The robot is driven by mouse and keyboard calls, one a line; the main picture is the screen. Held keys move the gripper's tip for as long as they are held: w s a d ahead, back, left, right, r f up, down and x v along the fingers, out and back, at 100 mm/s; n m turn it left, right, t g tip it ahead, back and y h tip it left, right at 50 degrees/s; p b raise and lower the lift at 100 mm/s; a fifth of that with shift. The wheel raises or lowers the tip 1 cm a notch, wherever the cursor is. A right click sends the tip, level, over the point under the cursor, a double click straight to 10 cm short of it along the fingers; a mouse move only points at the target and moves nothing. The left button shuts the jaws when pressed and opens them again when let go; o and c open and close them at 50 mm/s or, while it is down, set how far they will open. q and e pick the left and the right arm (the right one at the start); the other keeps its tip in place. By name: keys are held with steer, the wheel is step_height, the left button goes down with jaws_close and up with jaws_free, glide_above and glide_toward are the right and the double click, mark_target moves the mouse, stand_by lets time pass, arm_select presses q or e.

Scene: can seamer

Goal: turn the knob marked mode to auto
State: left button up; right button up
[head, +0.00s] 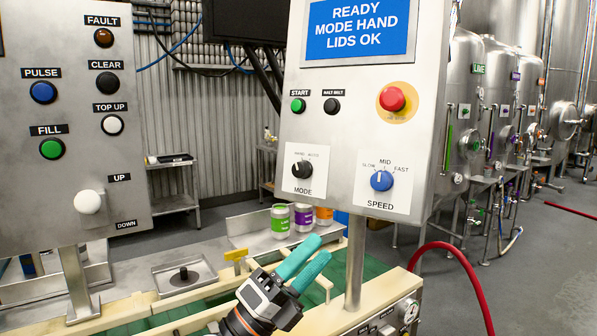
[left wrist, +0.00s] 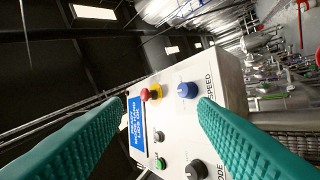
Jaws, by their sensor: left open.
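The black mode knob (head: 302,170) sits on a white plate at the lower left of the steel control panel (head: 345,125), with small hand and auto marks above it. The panel's screen (head: 358,29) reads "READY, MODE HAND, LIDS OK". In the left wrist view the mode knob (left wrist: 196,169) shows at the bottom edge, its label partly cut off. My left gripper (head: 320,248), with teal fingers, is open and empty, below the panel and apart from the knob. It also shows in the left wrist view (left wrist: 160,101). My right gripper is not in view.
A blue speed knob (head: 381,180) is right of the mode knob. Above are a green start button (head: 298,105), a black button (head: 332,105) and a red emergency stop (head: 392,99). Cans (head: 281,221) stand behind the green conveyor (head: 150,322). Another button panel (head: 75,120) stands at left.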

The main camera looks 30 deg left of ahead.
arm_select(q)
steer(key=d+r+m+g+h, duration=0.25)
steer(key=m+g, duration=0.25)
steer(key=m, duration=0.3)
steer(key=m+y, duration=0.3)
steer(key=y, duration=1.2)
glide_toward(298, 171)
steer(key=shift+t, duration=0.3)
steer(key=w+p, duration=0.6)
steer(key=w, duration=0.2)
steer(key=shift+w+a+p, duration=0.1)
steer(key=shift+a+p, duration=0.05)
steer(key=shift+p, duration=0.25)
steer(key=shift+w+f, duration=0.2)
steer(key=shift+w, duration=0.25)
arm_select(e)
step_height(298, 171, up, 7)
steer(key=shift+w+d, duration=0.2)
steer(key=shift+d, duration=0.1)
